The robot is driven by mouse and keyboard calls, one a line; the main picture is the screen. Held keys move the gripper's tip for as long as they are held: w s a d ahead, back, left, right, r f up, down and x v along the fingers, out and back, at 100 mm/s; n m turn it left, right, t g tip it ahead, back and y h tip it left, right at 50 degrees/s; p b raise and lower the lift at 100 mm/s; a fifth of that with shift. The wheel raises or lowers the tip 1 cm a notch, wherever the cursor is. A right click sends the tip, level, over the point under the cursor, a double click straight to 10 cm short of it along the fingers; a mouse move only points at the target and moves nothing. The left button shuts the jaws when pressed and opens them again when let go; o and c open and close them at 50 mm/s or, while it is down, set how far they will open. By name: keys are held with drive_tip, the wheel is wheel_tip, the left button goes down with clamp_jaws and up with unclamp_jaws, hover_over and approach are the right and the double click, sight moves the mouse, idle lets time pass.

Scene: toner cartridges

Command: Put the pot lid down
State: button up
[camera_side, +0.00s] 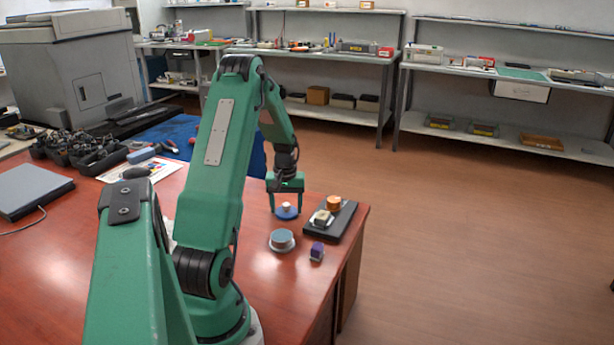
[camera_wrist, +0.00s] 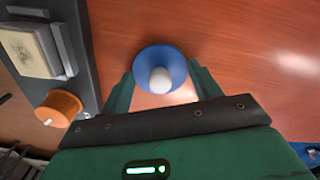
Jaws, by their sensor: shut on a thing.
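The pot lid (camera_side: 287,214) is a blue disc with a white knob, near the table's right side in the side view. It also shows between my fingers in the wrist view (camera_wrist: 148,60), with its knob towards the camera. My gripper (camera_side: 286,202) points down and is shut on the lid. I cannot tell whether the lid's underside touches the table. A pale blue round pot (camera_side: 282,240) stands on a grey saucer-like base, nearer the side camera than the lid and apart from it.
A dark tray (camera_side: 318,234) to the right of the lid holds an orange cylinder (camera_side: 334,202) and a cream block (camera_side: 322,217). A purple block (camera_side: 317,249) on a small pale base stands near the table's right edge. Red-brown tabletop (camera_wrist: 240,40) beside the lid is clear.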

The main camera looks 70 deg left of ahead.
sight(287, 205)
drive_tip(key=shift+f, duration=0.15)
drive_tip(key=o, duration=0.9)
drive_tip(key=shift+o, duration=0.2)
wheel_tip(287, 205, up, 12)
drive_tip(key=shift+r, duration=0.2)
drive_tip(key=shift+d, duration=0.1)
idle(0.4)
